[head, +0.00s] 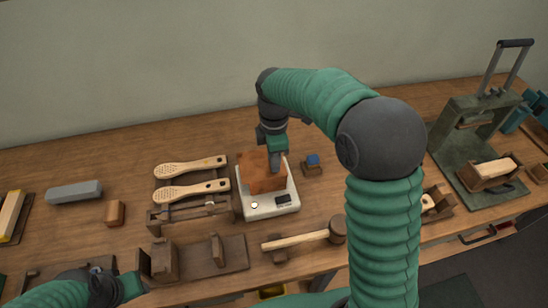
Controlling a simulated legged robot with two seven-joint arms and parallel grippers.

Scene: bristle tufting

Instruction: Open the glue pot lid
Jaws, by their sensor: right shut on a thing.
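The glue pot appears to be the white unit (270,207) with a knob and a small dark display, at the middle of the bench. A copper-brown piece (256,172), seemingly its lid, stands tilted over the unit's top. My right gripper (276,160) reaches down from above and is shut on the right part of this brown piece. The gripper and arm hide part of the piece, and the inside of the pot does not show. My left gripper (132,286) is low at the bottom left, away from the pot; its fingers are not clear.
Two perforated wooden paddles (190,166) lie left of the pot. A small block with a blue top (312,162) stands close on its right. A mallet (300,239) lies in front. A green press (470,150) stands at the right. Bare bench lies behind the pot.

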